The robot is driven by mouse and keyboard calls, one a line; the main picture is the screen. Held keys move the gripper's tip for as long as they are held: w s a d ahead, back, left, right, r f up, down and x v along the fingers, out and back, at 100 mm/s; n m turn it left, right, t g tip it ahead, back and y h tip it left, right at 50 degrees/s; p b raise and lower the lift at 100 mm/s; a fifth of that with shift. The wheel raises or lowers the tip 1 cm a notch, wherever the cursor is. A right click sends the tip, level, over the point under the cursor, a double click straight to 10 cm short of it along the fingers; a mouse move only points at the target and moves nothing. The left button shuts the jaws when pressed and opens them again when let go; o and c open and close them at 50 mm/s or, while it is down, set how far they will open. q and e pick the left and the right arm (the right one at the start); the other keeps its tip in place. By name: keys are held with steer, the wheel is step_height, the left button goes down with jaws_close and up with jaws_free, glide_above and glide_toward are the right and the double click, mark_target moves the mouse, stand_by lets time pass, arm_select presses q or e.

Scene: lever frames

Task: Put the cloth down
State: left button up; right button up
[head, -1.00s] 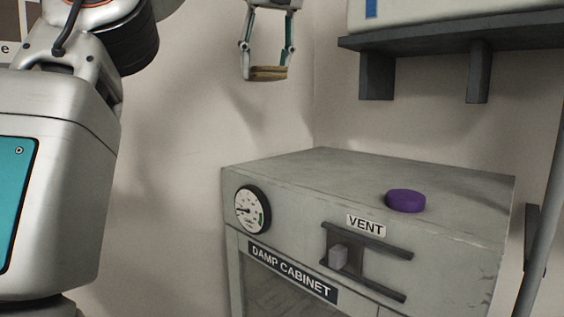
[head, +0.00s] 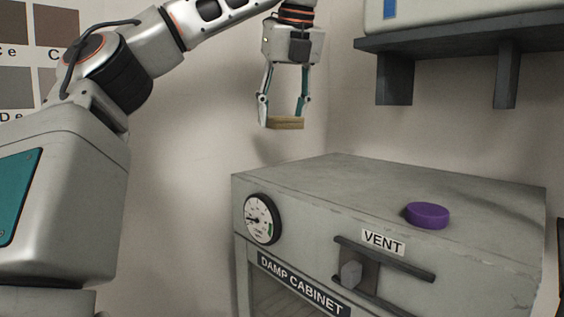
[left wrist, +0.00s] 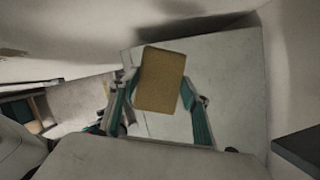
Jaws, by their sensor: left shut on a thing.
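The cloth (head: 285,123) is a flat tan-brown pad. My left gripper (head: 284,108) is shut on it and holds it in the air, above and behind the back left of the damp cabinet (head: 300,175) as seen in the head view. In the left wrist view the cloth (left wrist: 160,80) lies between the two teal-sided fingers, with a pale flat surface beyond it. A clear gap shows between the cloth and the cabinet top in the head view. My right gripper is not in view.
A purple round puck (head: 427,215) sits on the cabinet top near the front right; the rest of the top is clear. The front has a dial (head: 262,219) and a vent slider (head: 351,273). A dark wall shelf (head: 460,45) holds a pale box at the upper right.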

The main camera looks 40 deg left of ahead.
mark_target(280, 175)
arm_select(q)
step_height(280, 175, down, 10)
steer(key=shift+f, duration=0.1)
stand_by(0.4)
steer(key=o, duration=1.1)
steer(key=v, duration=1.2)
steer(key=shift+s, duration=0.1)
